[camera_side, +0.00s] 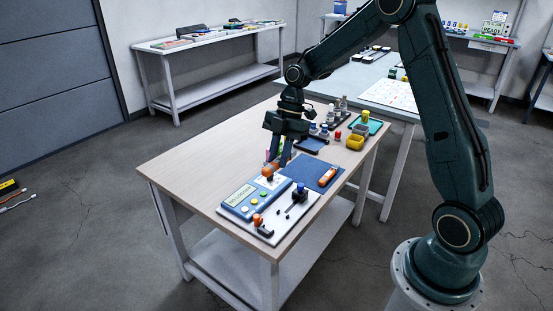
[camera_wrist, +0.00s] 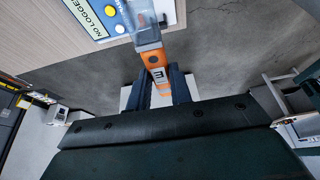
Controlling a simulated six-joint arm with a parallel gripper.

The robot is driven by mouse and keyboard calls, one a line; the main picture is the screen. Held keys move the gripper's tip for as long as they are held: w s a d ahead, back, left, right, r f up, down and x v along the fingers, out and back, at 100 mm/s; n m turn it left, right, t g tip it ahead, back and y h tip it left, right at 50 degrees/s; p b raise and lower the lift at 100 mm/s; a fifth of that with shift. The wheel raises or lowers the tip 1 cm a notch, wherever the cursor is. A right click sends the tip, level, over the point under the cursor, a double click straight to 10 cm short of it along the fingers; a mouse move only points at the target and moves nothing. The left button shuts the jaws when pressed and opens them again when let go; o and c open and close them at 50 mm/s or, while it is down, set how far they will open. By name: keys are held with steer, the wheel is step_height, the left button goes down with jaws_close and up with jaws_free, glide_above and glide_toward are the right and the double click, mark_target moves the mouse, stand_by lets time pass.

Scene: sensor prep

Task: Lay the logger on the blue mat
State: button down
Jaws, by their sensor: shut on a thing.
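My gripper (camera_side: 279,160) is above the far end of the blue panel in the side view. In the wrist view my gripper (camera_wrist: 161,88) is shut on an orange logger (camera_wrist: 157,65) with dark lettering and a clear greyish end; it also shows as a small orange piece (camera_side: 268,172) below the fingers in the side view. The fingers hide part of it. The blue mat (camera_side: 306,168) lies flat on the table, to the right of my gripper. An orange object (camera_side: 327,176) lies on the mat's right part.
The blue panel (camera_side: 238,207) has a display and buttons; its display reads "NO LOGGER" in the wrist view (camera_wrist: 95,17). A white board beside it carries a dark block (camera_side: 299,193) and small parts.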

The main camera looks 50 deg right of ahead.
steer(key=w+d+f, duration=0.2)
steer(key=d+f, duration=0.1)
steer(key=d, duration=0.4)
steer(key=w+d+f, duration=0.2)
steer(key=d+f, duration=0.1)
steer(key=d, duration=0.4)
glide_above(315, 178)
steer(key=d, duration=0.1)
step_height(315, 178, down, 7)
steer(key=shift+d+f, duration=0.2)
steer(key=shift+f, duration=3.6)
steer(key=shift+f, duration=0.1)
steer(key=c, duration=1.7)
jaws_free()
steer(key=shift+o, duration=0.8)
steer(key=v, duration=0.7)
steer(key=shift+r, duration=0.3)
